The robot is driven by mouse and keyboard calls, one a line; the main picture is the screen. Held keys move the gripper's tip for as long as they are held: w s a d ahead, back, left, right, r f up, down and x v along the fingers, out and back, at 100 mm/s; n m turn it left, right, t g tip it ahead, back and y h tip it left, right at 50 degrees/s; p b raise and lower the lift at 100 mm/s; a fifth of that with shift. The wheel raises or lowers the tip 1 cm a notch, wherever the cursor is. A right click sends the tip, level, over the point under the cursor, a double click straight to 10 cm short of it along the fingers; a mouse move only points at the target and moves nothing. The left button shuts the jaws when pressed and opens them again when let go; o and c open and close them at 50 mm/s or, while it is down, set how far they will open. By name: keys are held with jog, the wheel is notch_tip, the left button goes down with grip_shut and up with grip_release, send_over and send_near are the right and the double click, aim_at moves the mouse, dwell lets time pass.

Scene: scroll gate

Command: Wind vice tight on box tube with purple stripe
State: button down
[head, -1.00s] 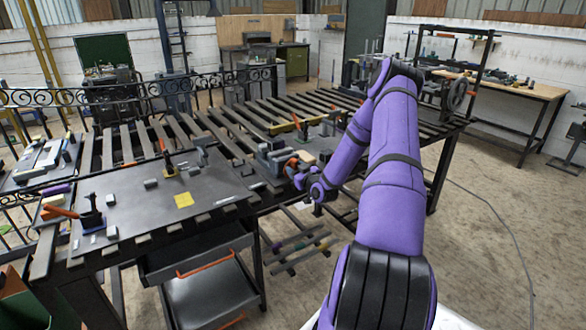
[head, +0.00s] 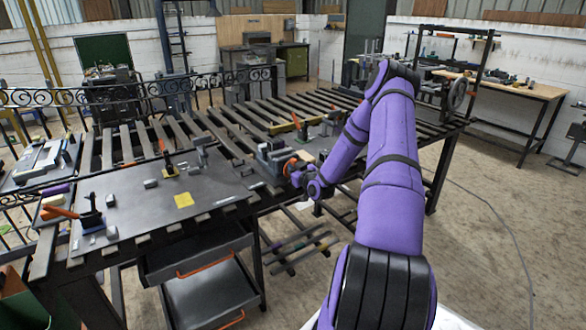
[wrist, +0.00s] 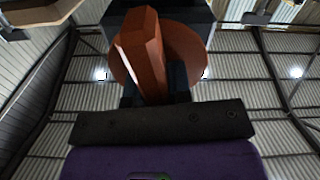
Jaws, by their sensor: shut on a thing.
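The vice (head: 270,152) is a grey block-shaped tool at the front edge of the slatted bench, with an orange-red handwheel (head: 290,165) facing me. My gripper (head: 297,178) is at that wheel, in front of the vice. In the wrist view, the dark fingers of my gripper (wrist: 155,88) are shut on the wheel's orange-red handle (wrist: 139,42), with the round wheel disc (wrist: 185,55) behind it. I cannot make out a tube with a purple stripe in the jaws; the vice's inside is too small to tell.
Several bars lie on a low rack (head: 300,250) under the bench. Open floor (head: 490,220) lies to the right.

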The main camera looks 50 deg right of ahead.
jog(key=m, duration=0.3)
jog(key=shift+d+m, duration=0.2)
jog(key=shift+m, duration=0.2)
jog(key=m, duration=0.4)
jog(key=shift+s+d+f+m, duration=0.1)
jog(key=shift+d+m, duration=0.1)
jog(key=shift+m, duration=0.1)
jog(key=m, duration=0.3)
jog(key=shift+d+f+m, duration=0.1)
jog(key=shift+f+m, duration=0.05)
jog(key=shift+m, duration=0.15)
jog(key=m, duration=0.4)
jog(key=shift+s+d+f+m, duration=0.1)
jog(key=shift+f+m, duration=0.1)
jog(key=shift+m, duration=0.1)
jog(key=m, duration=0.4)
jog(key=shift+f+m, duration=0.25)
jog(key=shift+m, duration=0.05)
jog(key=m, duration=0.4)
jog(key=shift+f+m, duration=0.2)
jog(key=shift+m, duration=0.1)
jog(key=m, duration=0.4)
jog(key=shift+a+f, duration=0.2)
jog(key=shift+a+m, duration=0.15)
jog(key=shift+m, duration=1.75)
